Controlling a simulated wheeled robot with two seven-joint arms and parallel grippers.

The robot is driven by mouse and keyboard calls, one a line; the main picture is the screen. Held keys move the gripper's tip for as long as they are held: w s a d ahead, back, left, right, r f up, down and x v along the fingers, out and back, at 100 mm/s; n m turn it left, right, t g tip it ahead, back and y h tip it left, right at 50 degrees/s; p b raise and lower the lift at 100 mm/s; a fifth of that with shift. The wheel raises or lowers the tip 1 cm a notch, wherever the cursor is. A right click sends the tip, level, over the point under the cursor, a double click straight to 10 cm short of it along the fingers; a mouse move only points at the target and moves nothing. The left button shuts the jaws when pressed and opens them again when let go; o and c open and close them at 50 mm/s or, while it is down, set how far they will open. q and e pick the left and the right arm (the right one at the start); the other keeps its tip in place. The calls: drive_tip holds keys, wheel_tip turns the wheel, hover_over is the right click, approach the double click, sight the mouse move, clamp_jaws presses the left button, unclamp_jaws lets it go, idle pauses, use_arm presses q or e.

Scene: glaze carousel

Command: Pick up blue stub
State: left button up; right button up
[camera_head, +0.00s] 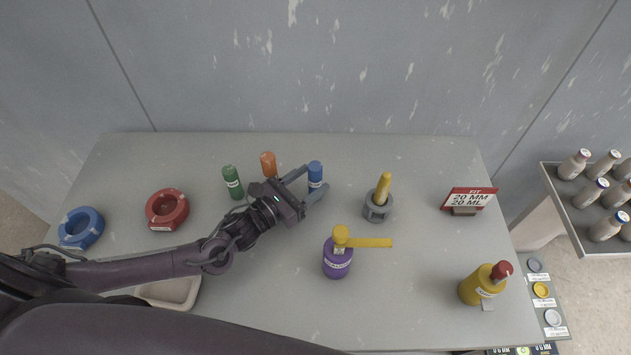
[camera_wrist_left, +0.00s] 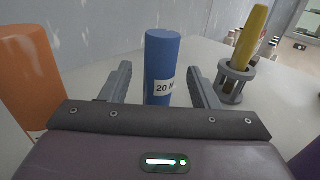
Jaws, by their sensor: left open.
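The blue stub (camera_head: 315,172) stands upright on the grey table, toward the back middle. In the left wrist view the blue stub (camera_wrist_left: 161,62) shows a white label reading "20" and stands between the two fingers. My left gripper (camera_head: 316,183) is open around it, one finger on each side, with a visible gap to each finger in the wrist view. The stub's foot is hidden behind the gripper body in the wrist view. My right gripper is not seen.
An orange stub (camera_head: 268,163) stands close beside my left gripper, and a green stub (camera_head: 232,181) further left. A grey holder (camera_head: 377,207) with a yellow stick stands to the right. A purple bottle (camera_head: 337,260) stands in front. The sign (camera_head: 468,199) is far right.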

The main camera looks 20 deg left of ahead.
sight(321, 173)
use_arm(q)
drive_tip(key=b+x, duration=0.1)
drive_tip(key=x, duration=0.3)
drive_tip(key=shift+w, duration=0.1)
drive_tip(key=c, duration=1.1)
